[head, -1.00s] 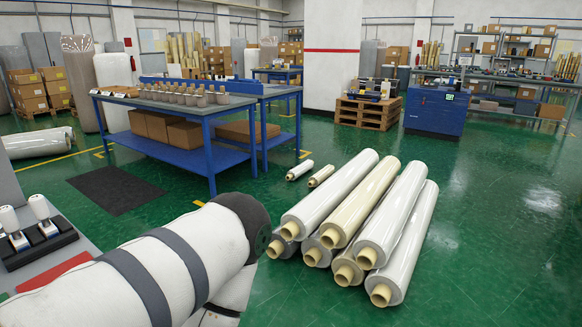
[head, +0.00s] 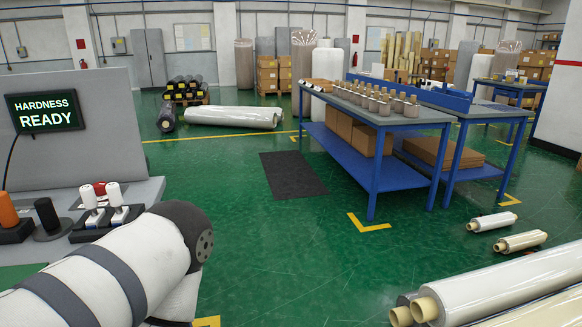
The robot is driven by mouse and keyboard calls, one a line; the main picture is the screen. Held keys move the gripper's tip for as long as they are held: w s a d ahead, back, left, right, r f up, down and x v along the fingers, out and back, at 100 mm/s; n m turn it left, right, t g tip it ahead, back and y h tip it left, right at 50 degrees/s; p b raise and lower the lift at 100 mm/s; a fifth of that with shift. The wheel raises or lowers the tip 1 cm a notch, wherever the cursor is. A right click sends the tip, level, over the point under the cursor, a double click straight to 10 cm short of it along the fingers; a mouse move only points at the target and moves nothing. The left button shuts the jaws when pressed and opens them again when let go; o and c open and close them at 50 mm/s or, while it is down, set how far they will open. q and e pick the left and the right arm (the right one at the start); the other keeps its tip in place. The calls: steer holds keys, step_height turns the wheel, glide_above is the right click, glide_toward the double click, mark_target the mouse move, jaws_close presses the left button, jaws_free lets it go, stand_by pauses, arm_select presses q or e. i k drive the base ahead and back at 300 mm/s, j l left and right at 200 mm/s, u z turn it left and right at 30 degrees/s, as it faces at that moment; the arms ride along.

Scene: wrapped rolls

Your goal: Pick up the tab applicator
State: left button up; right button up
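I cannot tell for sure which thing is the tab applicator. Two white-handled tools (head: 101,203) stand upright in a black holder (head: 93,231) on the grey bench (head: 155,188) at the left. An orange-topped tool (head: 8,212) and a black cylinder (head: 47,215) stand beside them. A white arm link of mine with dark bands crosses the lower left, in front of the bench. Neither of my grippers shows.
A grey panel with a screen (head: 45,111) reading "HARDNESS READY" stands behind the tools. Large wrapped rolls (head: 500,285) lie at lower right, with two small rolls (head: 492,221) (head: 520,240) nearby. Green floor is clear between.

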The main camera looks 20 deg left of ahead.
mark_target(86, 192)
steer(key=i+l+u, duration=0.1)
steer(key=u, duration=0.35)
steer(key=i+l+u, duration=0.15)
steer(key=u, duration=0.25)
steer(key=i+l+u, duration=0.1)
steer(key=u, duration=0.35)
steer(key=l+u, duration=0.25)
steer(key=u, duration=0.2)
steer(key=i+l+u, duration=0.1)
steer(key=l+u, duration=0.15)
steer(key=u, duration=0.15)
